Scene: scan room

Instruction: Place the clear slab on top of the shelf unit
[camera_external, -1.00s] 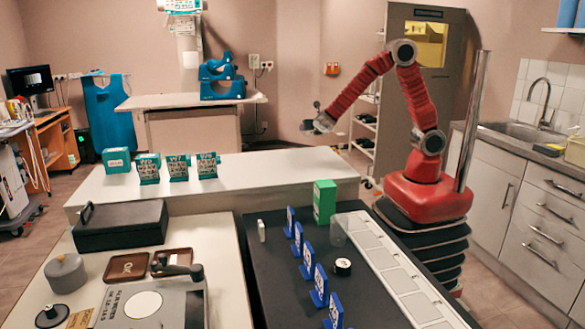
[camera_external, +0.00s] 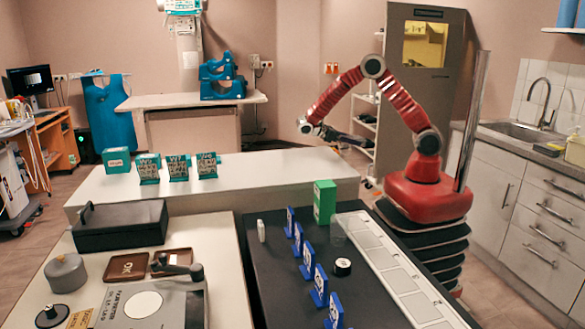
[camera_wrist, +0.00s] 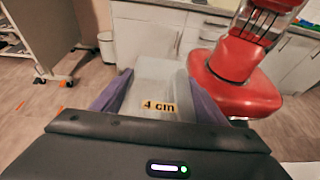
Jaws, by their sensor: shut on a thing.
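The clear slab (camera_wrist: 158,70) with a "4 cm" label is between the two purple fingers of my gripper (camera_wrist: 158,92) in the wrist view. My gripper is shut on it. In the external view my gripper (camera_external: 352,139) is raised above the floor behind the white counter and points right, in front of the shelf unit (camera_external: 366,122) in the picture. The slab is too small to make out there. The shelf unit has several pale shelves beside the grey door, and my arm partly covers it. Its top is hard to tell.
The wrist view shows floor, cabinets and a wheeled unit (camera_wrist: 40,30).

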